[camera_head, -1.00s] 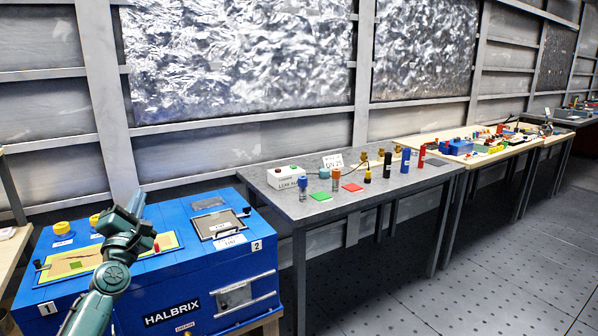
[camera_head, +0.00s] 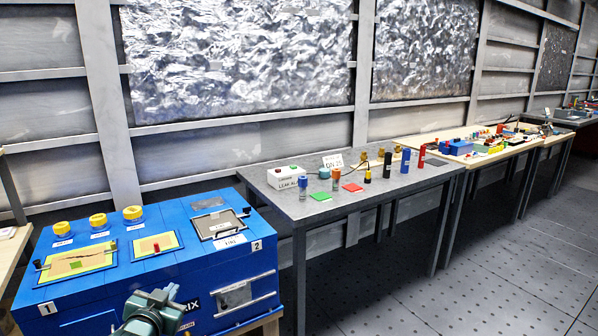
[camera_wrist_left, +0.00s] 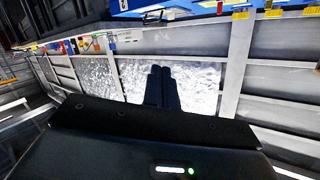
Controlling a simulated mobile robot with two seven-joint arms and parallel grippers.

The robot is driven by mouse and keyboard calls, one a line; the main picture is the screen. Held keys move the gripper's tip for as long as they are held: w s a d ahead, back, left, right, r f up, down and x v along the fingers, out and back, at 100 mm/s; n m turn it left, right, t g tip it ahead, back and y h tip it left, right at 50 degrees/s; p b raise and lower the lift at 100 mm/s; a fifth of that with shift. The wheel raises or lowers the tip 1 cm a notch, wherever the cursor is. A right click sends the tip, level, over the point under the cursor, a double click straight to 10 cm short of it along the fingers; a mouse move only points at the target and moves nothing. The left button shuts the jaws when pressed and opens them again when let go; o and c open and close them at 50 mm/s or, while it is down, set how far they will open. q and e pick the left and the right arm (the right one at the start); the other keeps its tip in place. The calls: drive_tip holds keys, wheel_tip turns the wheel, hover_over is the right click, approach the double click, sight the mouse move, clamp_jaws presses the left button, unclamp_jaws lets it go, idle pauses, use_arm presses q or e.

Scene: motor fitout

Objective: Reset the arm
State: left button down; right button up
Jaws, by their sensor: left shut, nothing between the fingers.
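My left gripper (camera_head: 165,296) is low in front of the blue HALBRIX box (camera_head: 200,262) in the head view, covering part of its lettering. In the left wrist view its two dark fingers (camera_wrist_left: 162,88) lie together, shut with nothing between them. My right gripper is out of view.
A wooden bench (camera_head: 483,154) stands farther right. The floor at right is clear.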

use_arm(q)
drive_tip(key=s+d+f+g+h, duration=0.1)
drive_tip(key=s+d+f, duration=0.3)
drive_tip(key=s+f, duration=0.25)
drive_tip(key=s+d+f+g+h, duration=0.1)
drive_tip(key=s+d+f+g, duration=0.1)
drive_tip(key=s+d+f, duration=0.45)
drive_tip(key=s+d+f+g, duration=0.1)
drive_tip(key=s+d, duration=0.1)
drive_tip(key=s, duration=0.7)
drive_tip(key=s+d+g+h, duration=0.1)
drive_tip(key=s+d, duration=0.1)
drive_tip(key=s, duration=0.8)
drive_tip(key=shift+s+d+f+n, duration=0.15)
drive_tip(key=shift+d+f+n, duration=0.1)
drive_tip(key=shift+f+n, duration=0.1)
